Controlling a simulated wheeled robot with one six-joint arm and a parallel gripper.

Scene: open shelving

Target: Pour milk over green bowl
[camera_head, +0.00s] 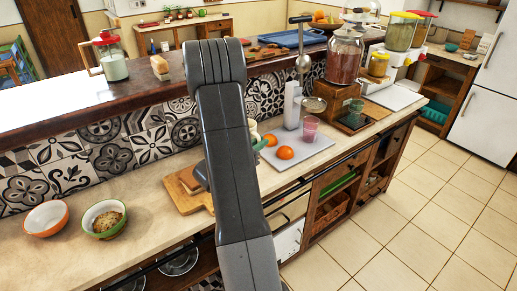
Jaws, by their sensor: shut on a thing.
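The green bowl (92,232) has a green rim and stands upright on the lower counter at the left, with brown, cereal-like food in it. A glass jug (115,70) with a red lid and whitish contents stands on the upper ledge at the far left; I cannot tell if it is the milk. My grey arm fills the middle of the view and hides what lies behind it. My gripper and anything in it are hidden behind the arm. A pale object with a green part (262,143) shows partly at the arm's right side.
An orange bowl (46,219) stands left of the green bowl. A wooden board (190,203) lies beside my arm. The counter between the green bowl and the board is clear.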

